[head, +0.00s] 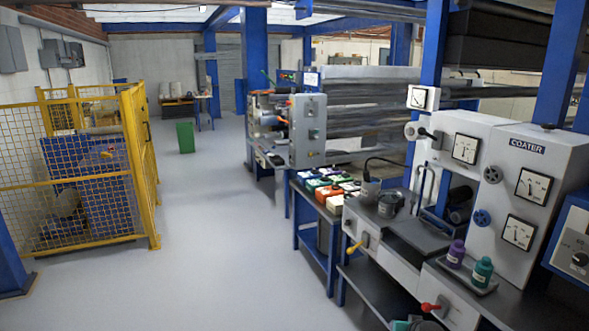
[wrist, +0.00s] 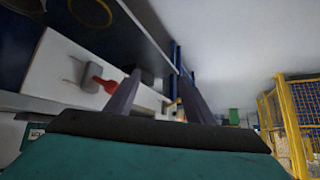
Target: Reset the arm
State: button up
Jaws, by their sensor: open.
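My gripper (wrist: 159,76) shows in the wrist view with its two dark fingers apart and nothing between them. Its teal body fills the bottom of that view. In the head view, a teal and dark part of my arm shows at the bottom edge, by the front of the coater bench; its fingers cannot be made out there. The red lever (head: 431,307) on the bench front is close to it. The same lever (wrist: 105,82) appears left of the fingers in the wrist view; I cannot tell the exact gap.
The coater machine (head: 495,165) with dials stands at right. A yellow mesh cage (head: 95,165) is at left, a green bin (head: 186,137) further back. The grey floor between is clear.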

jog(key=s+a+f+n+g+y, duration=0.1)
jog(key=s+a+f+g, duration=0.3)
jog(key=s+a+f, duration=0.6)
jog(key=s+a+f+n+g+y, duration=0.1)
jog(key=s+a+f+n+g, duration=0.15)
jog(key=s+a+f, duration=0.8)
jog(key=s+d+f+g, duration=0.1)
jog(key=s+f+g, duration=0.3)
jog(key=s, duration=0.6)
jog(key=s+d+f+m+g+h, duration=0.1)
jog(key=s+f+g, duration=0.3)
jog(key=s, duration=0.6)
jog(key=shift+a, duration=0.1)
jog(key=shift+c, duration=0.5)
jog(key=c, duration=0.4)
jog(key=shift+o, duration=0.2)
jog(key=shift+r, duration=0.1)
